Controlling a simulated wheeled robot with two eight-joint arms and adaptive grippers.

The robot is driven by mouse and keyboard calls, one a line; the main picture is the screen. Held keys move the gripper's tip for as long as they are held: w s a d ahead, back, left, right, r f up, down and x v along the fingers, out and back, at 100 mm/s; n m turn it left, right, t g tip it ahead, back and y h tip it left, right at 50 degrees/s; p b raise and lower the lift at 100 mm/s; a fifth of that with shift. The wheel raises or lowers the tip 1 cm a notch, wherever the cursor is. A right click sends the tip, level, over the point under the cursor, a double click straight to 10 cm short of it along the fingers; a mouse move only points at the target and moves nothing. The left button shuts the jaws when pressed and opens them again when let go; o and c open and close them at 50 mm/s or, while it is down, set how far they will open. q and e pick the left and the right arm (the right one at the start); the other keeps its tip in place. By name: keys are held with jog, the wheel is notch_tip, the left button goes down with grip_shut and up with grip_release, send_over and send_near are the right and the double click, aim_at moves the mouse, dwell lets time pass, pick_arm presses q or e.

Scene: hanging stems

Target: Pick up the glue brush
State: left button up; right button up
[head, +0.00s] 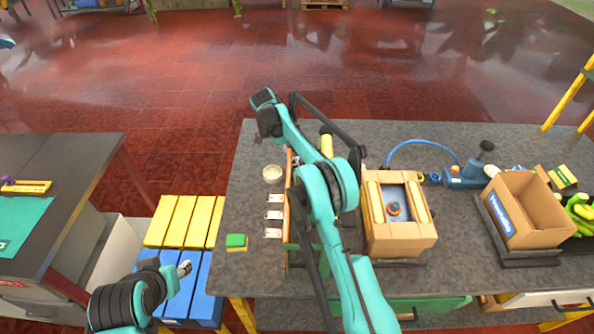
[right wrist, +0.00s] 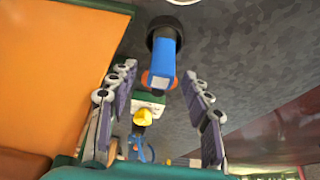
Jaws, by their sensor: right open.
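In the right wrist view, my right gripper (right wrist: 160,72) is open, with its pale-knuckled fingers well apart. Between and beyond the fingers is a blue, block-like item (right wrist: 163,65) with a round black end and an orange-red part behind it. It may be the glue brush, but I cannot tell for certain. A green, white and yellow item (right wrist: 146,108) shows below it. The fingers do not visibly close on either. In the head view, my right arm covers much of the rack. My left gripper (head: 184,269) is at the lower left, its opening unclear.
An orange panel (right wrist: 65,70) stands close at the left of the fingers. On the grey table (head: 245,185) are a white cup (head: 272,174), a green-yellow sponge (head: 237,242), a cardboard box (head: 400,238) and an open carton (head: 530,215).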

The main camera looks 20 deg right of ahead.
jog(key=b+x, duration=0.1)
jog(key=x, duration=0.3)
jog(key=shift+d+f, duration=0.15)
jog(key=shift+f, duration=0.25)
grip_shut()
jog(key=shift+r, duration=0.1)
notch_tip(320, 180, up, 18)
jog(key=p, duration=0.4)
